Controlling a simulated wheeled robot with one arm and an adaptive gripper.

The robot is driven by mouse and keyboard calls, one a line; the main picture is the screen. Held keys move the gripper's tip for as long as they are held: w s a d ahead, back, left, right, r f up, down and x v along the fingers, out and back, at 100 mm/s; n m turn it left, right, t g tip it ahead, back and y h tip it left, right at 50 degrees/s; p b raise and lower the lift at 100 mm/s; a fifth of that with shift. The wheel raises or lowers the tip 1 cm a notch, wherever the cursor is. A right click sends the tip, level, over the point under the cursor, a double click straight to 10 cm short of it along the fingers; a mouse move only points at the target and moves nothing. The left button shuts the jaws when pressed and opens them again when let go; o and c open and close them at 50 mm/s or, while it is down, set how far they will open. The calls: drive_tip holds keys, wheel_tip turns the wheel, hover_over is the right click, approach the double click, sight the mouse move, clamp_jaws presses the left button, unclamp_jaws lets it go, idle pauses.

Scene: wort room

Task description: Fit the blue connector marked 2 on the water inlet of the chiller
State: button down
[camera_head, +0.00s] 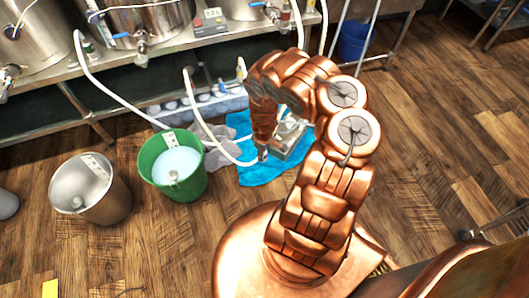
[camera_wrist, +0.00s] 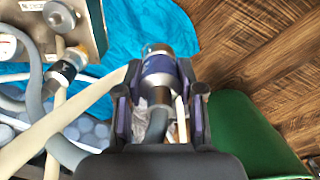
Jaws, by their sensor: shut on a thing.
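My gripper (camera_wrist: 160,108) is shut on a metal connector with a blue band (camera_wrist: 158,66), with a grey hose end behind it between the fingers. No number is readable on it. The chiller (camera_wrist: 88,22) is a metal box with a label plate, at the upper left of the wrist view. A round port (camera_wrist: 61,17) shows on it. In the head view my gripper (camera_head: 262,154) is beside the chiller (camera_head: 288,140), partly hidden by my arm.
The chiller stands on a blue cloth (camera_head: 262,172). A green bucket of liquid (camera_head: 178,188) and a metal bucket (camera_head: 103,207) stand to the left. Pale hoses (camera_head: 105,88) run down from the steel bench (camera_head: 165,57).

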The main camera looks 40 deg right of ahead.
drive_tip(key=shift+r+p, duration=1.45)
drive_tip(key=shift+p, duration=0.1)
